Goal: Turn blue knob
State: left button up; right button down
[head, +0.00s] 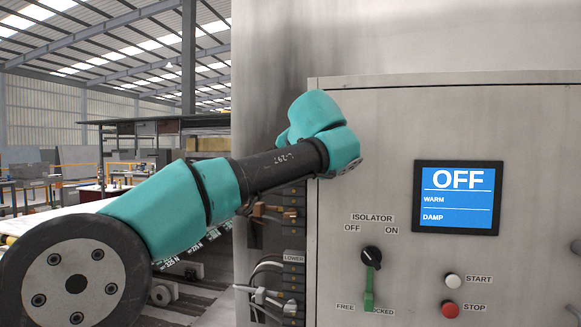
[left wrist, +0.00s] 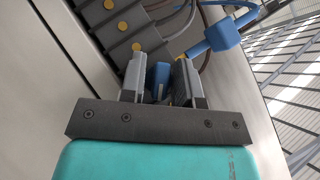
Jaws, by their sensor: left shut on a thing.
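In the left wrist view, my left gripper (left wrist: 160,72) has its two grey fingers closed on a small blue knob (left wrist: 157,80). Most of the knob is hidden between the fingers. In the head view, my teal left arm reaches to the left edge of the grey cabinet. Its own wrist hides the gripper and the blue knob there. My right gripper is not in view.
The cabinet front (head: 380,120) has a screen (head: 458,197) reading OFF, an isolator switch (head: 370,256) with a green handle, a START button (head: 453,280) and a red STOP button (head: 450,309). A dark stepped strip with yellow dots (left wrist: 117,27) and cables lies close beyond the fingers.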

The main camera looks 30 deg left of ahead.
pick_arm(q)
jog(key=m+y, duration=0.1)
jog(key=y, duration=0.1)
jog(key=shift+m+y, duration=0.4)
jog(key=shift+m+t+y, duration=0.3)
jog(key=shift+m+y, duration=0.7)
jog(key=shift+y, duration=0.4)
jog(key=o, duration=0.6)
jog(key=v, duration=1.7)
jog(key=shift+s+d, duration=0.1)
jog(key=shift+d, duration=0.1)
